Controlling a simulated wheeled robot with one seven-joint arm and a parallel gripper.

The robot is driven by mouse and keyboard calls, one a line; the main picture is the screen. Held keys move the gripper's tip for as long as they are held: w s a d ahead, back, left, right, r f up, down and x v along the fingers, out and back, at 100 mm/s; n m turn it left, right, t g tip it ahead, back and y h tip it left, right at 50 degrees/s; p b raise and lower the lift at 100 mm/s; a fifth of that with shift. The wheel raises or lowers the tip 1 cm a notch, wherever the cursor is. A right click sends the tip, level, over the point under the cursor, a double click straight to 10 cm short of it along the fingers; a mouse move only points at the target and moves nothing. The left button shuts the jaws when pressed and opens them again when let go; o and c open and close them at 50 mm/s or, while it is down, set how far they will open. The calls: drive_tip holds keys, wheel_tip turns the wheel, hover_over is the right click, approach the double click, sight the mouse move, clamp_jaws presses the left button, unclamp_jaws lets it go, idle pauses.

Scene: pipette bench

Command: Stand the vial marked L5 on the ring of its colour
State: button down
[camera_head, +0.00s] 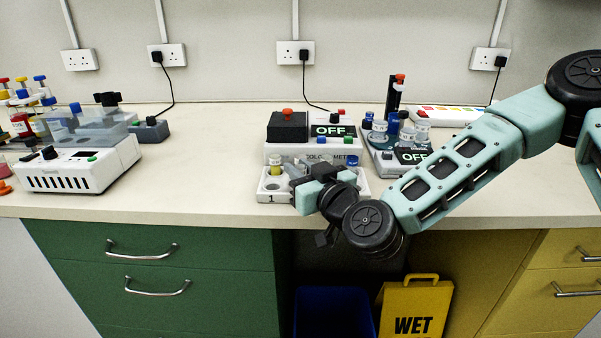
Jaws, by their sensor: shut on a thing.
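My gripper (322,176) is at the front of a white rack (266,196) marked 1, low over its middle. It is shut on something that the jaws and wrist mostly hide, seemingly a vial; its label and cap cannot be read. More vials with white labels (379,131) stand on the round holder of the device to the right. I cannot make out the L5 mark or any coloured ring.
A colorimeter (288,130) with an OFF display stands behind the rack. A second device (412,157), also OFF, is close on the right under my arm. A white machine (78,164) and a crowded bottle rack (25,120) stand left. The bench between (200,170) is clear.

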drive_tip(key=shift+f, duration=0.15)
drive_tip(key=shift+f, duration=0.1)
drive_tip(key=c, duration=1.3)
unclamp_jaws()
drive_tip(key=shift+o, duration=0.2)
drive_tip(key=shift+f+b, duration=0.2)
drive_tip(key=shift+b, duration=0.1)
